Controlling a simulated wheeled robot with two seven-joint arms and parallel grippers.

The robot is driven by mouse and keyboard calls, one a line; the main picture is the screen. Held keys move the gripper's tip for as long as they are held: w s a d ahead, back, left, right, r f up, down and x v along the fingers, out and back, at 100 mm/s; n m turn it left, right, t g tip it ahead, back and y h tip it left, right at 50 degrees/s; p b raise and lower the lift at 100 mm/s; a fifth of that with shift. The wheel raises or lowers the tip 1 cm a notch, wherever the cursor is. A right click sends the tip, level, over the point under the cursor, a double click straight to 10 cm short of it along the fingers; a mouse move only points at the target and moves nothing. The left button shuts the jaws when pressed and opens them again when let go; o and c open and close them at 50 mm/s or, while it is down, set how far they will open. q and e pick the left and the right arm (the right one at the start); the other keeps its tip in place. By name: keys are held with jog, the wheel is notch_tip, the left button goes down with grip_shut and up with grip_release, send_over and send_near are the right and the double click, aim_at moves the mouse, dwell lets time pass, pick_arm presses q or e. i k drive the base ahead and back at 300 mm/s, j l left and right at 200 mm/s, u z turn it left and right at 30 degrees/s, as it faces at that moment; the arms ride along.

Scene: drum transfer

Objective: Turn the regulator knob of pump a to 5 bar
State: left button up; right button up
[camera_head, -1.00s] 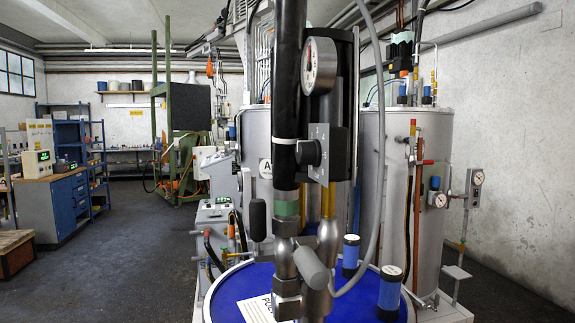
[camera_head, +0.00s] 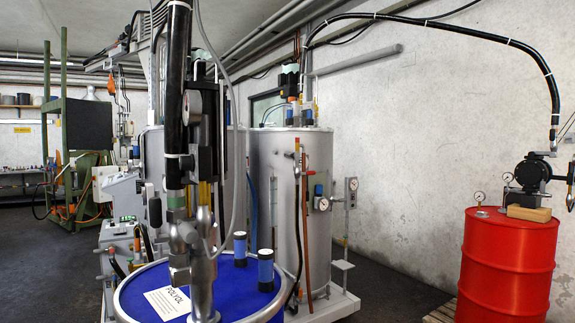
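A tall pump (camera_head: 177,80) with black tubes stands on a blue drum (camera_head: 215,312) labelled POLYOL at lower left of centre. A second, black pump (camera_head: 531,172) with small gauges stands on a red drum (camera_head: 508,262) at the right. No label shows which pump is a. Neither gripper is in view.
A grey tank (camera_head: 283,190) with pipes and valves stands behind the blue drum. A black hose (camera_head: 440,22) arches overhead to the red drum's pump. The red drum stands on a wooden pallet (camera_head: 440,313). Dark floor shows between the two drums.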

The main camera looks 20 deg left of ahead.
aim_at(186, 163)
jog(key=j+z, duration=0.3)
jog(key=z, duration=0.15)
jog(key=j+z, duration=0.65)
jog(key=z, duration=0.2)
jog(key=k+j+z, duration=0.15)
jog(key=z, duration=0.3)
jog(key=j, duration=0.15)
